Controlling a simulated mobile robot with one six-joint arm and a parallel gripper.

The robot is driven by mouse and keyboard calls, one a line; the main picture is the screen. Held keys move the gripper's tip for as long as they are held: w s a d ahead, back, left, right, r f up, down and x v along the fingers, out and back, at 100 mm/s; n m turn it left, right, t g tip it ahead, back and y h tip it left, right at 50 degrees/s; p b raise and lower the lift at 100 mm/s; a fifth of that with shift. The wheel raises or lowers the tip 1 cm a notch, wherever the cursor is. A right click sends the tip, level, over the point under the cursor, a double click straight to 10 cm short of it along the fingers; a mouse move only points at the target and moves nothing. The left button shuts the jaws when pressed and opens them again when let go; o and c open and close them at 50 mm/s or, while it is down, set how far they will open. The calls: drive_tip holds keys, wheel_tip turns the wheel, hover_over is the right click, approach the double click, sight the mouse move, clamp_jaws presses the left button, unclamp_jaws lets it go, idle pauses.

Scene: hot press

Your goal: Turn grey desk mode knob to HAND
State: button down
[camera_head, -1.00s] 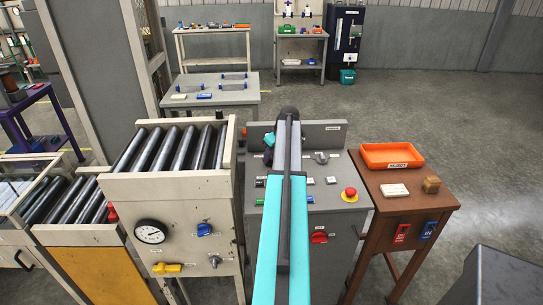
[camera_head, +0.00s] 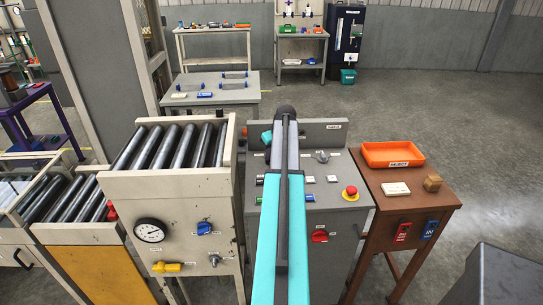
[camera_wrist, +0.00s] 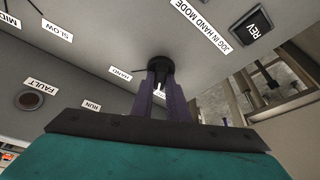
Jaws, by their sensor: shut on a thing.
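The grey desk (camera_head: 335,218) stands in the middle of the head view, partly covered by my arm. In the wrist view a dark round knob (camera_wrist: 160,64) sits on the desk's grey panel. My gripper (camera_wrist: 161,90) has its two purple fingers shut on this knob. A HAND label (camera_wrist: 121,73) is just left of the knob, and another label behind the fingers is mostly hidden. The knob's pointer direction cannot be made out clearly. In the head view my arm hides the gripper and the gripped knob.
The desk also has a red emergency button (camera_head: 350,192), a red knob (camera_head: 319,236) and a grey knob (camera_head: 322,156). A REV switch (camera_wrist: 251,27) and a FAULT lamp (camera_wrist: 30,100) flank the gripper. A brown table (camera_head: 410,203) with an orange tray (camera_head: 392,153) stands right; rollers (camera_head: 180,147) stand left.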

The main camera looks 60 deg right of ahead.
drive_tip(key=m, duration=0.2)
drive_tip(key=m+g+h+b, duration=0.1)
drive_tip(key=m, duration=0.1)
drive_tip(key=m+h+b, duration=0.1)
drive_tip(key=m, duration=0.1)
drive_tip(key=shift+w+a+f+m+g, duration=0.1)
drive_tip(key=shift+w+a+m+g, duration=0.15)
drive_tip(key=shift+m+g, duration=0.15)
drive_tip(key=m, duration=0.2)
drive_tip(key=m+g+b, duration=0.1)
drive_tip(key=m, duration=0.1)
drive_tip(key=shift+w+g+h, duration=0.15)
drive_tip(key=shift+g+h, duration=0.15)
drive_tip(key=shift+m+g, duration=0.4)
drive_tip(key=shift+m, duration=1)
drive_tip(key=shift+b, duration=0.3)
drive_tip(key=c, duration=1.8)
unclamp_jaws()
drive_tip(key=shift+a, duration=0.1)
drive_tip(key=shift+o, duration=0.4)
drive_tip(key=shift+r, duration=0.2)
drive_tip(key=b+v, duration=0.2)
drive_tip(key=v, duration=1.1)
drive_tip(key=shift+w+r+b, duration=0.2)
drive_tip(key=shift+r+b, duration=0.05)
drive_tip(key=shift+b, duration=0.05)
